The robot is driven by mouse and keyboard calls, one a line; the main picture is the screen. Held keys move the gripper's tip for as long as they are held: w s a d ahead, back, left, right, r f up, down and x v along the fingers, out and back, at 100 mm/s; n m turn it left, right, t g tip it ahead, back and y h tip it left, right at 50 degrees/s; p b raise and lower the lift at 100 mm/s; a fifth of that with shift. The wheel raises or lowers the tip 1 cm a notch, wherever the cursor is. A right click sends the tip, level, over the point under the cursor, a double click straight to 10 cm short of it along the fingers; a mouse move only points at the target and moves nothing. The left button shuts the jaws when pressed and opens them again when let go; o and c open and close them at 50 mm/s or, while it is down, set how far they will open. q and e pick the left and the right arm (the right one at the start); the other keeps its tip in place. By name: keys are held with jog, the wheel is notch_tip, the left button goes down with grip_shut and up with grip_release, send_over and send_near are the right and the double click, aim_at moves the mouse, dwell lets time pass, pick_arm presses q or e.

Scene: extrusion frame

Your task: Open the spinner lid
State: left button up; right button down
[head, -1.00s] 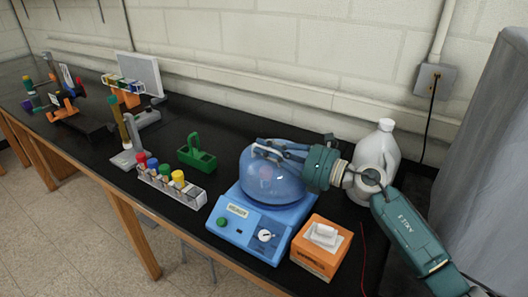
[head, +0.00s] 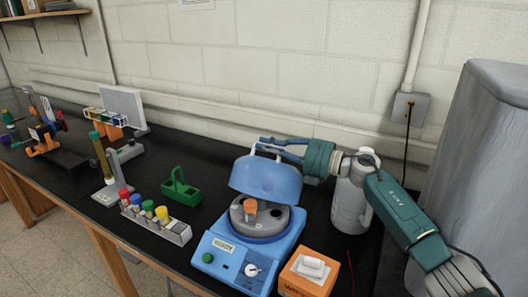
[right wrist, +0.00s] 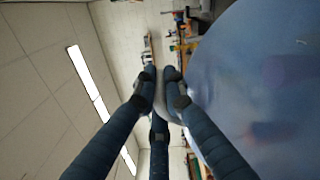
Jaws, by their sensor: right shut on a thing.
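The blue spinner (head: 232,262) stands on the black bench, and its translucent blue lid (head: 266,180) is tilted up and back. The open bowl shows a grey rotor (head: 278,222) with an orange piece (head: 250,208) in it. My right gripper (head: 264,147) is at the top of the raised lid, shut on the lid handle. In the right wrist view the fingers (right wrist: 160,92) close together and the lid (right wrist: 260,75) fills the right side. The grip point itself is partly hidden by the fingers. My left gripper is not in view.
An orange wipes box (head: 307,277) stands right of the spinner. A white jug (head: 349,205) stands behind, below my right arm. A rack of colour-capped tubes (head: 157,222) and a green carrier (head: 180,190) stand to the left. The wall is close behind.

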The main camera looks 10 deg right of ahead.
dwell(0.3)
jog(key=c, duration=1.8)
grip_release()
jog(key=shift+c, duration=0.2)
